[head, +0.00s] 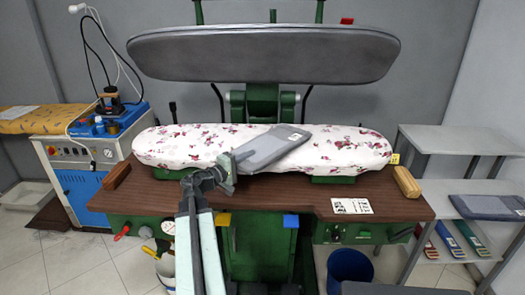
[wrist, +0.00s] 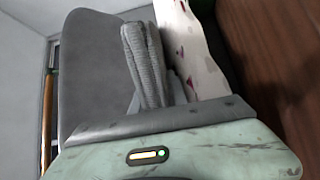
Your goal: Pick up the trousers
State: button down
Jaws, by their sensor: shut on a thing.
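The trousers (head: 268,150) are a dark grey folded bundle with a small pale label near the far right end. They lie at a slant over the floral pressing board (head: 165,148); whether they rest on it or hang just above it I cannot tell. My gripper (head: 230,168) is shut on their near left end. In the wrist view, my gripper's pale green body fills the bottom and a ribbed grey finger (wrist: 146,60) stands before a broad grey surface. I cannot tell whether that surface is the trousers or the press head. The floral board (wrist: 192,50) shows beside it.
The grey press head (head: 265,54) is raised above the board. A brown worktop (head: 290,195) runs below, with wooden blocks at its ends. A grey rack (head: 455,140) at the right holds another dark folded garment (head: 490,206). A blue bin (head: 350,268) stands on the floor.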

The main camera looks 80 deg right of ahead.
notch_tip(320, 180, up, 11)
jog(key=p, duration=1.1)
